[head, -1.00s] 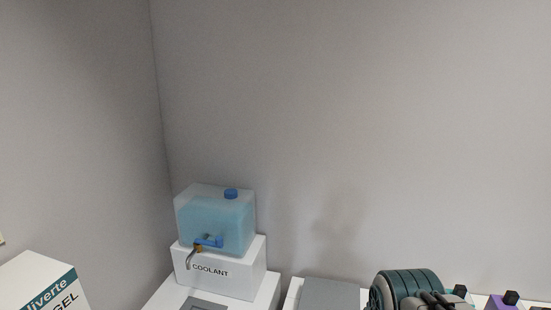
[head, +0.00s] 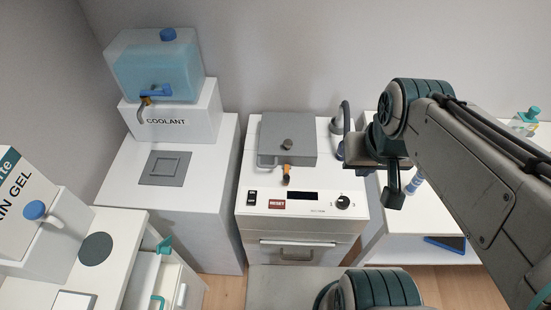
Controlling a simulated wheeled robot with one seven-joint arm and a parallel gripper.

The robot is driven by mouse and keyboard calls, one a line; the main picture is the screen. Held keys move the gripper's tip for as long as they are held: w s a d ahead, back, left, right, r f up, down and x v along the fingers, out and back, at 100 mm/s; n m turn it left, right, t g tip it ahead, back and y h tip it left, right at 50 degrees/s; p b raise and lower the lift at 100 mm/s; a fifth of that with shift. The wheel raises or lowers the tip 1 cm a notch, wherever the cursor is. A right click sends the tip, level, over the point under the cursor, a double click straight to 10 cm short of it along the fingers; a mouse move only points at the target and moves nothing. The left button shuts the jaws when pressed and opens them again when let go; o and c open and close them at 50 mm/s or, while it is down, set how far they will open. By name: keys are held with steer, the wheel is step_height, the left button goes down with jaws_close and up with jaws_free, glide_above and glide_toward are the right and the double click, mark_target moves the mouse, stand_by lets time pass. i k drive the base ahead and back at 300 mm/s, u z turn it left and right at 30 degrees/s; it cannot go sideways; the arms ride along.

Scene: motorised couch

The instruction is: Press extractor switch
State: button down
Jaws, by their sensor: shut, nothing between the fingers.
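The extractor appears to be the white bench machine (head: 245,225) in the middle of the head view; its small printed label is too small to read surely. A black rocker switch (head: 252,197) sits at the left end of its front panel. My gripper (head: 393,197) is to the right of the machine, above the gap beside it and well apart from the switch. It looks shut and empty, pointing down, partly hidden by its own wrist.
The panel also carries a red RESET button (head: 277,204), a dark display (head: 303,196) and a knob (head: 343,202). A grey lid (head: 290,130) with handles covers the top. The coolant tank (head: 155,70) stands back left. A gel dispenser (head: 40,220) stands front left. A white table (head: 420,225) is right.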

mark_target(251, 199)
steer(key=z, duration=0.75)
steer(key=k, duration=0.6)
steer(key=u, duration=1.25)
steer(key=i, duration=0.5)
steer(key=u, duration=0.1)
